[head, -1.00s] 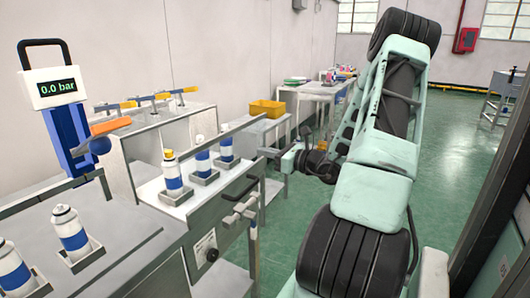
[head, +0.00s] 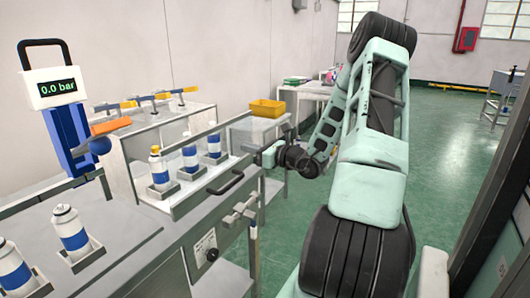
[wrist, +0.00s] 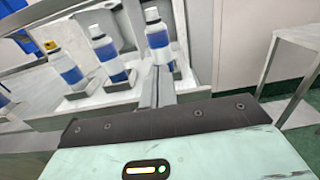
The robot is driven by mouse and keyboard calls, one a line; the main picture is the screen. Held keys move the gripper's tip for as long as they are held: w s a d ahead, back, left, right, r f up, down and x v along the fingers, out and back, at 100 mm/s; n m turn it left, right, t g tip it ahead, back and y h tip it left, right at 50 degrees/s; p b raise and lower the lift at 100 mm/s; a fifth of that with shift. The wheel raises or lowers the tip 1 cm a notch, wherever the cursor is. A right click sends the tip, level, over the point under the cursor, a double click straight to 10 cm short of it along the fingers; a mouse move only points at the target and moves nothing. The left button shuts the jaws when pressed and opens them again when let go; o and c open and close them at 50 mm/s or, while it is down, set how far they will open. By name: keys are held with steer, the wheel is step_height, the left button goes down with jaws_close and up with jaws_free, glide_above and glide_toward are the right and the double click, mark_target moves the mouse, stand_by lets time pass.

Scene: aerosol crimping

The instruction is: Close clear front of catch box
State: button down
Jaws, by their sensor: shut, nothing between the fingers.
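The catch box (head: 122,170) stands on the bench with three blue-and-white cans in it, one yellow-topped. Its clear front (head: 205,192), with a black handle (head: 226,183), now stands up in front of the cans. Whether it is fully flush with the box cannot be told. My gripper (head: 262,158) is at the right end of the box, close to the front. In the wrist view the fingers (wrist: 160,88) are together and empty, pointing toward the cans (wrist: 158,42). Whether they touch the clear front cannot be told.
Two more cans (head: 70,230) stand in holders on the nearer bench at left. A blue gauge (head: 50,88) reads 0.0 bar. Valves (head: 242,212) stick out below the box front. A yellow bin (head: 267,108) stands behind. Green floor is open at right.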

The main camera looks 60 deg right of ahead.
steer(key=w, duration=0.9)
steer(key=w+a, duration=0.1)
steer(key=w, duration=0.3)
steer(key=shift+w+a+b, duration=0.1)
steer(key=shift+w+b, duration=0.25)
steer(key=shift+b, duration=0.05)
steer(key=shift+w+r, duration=0.25)
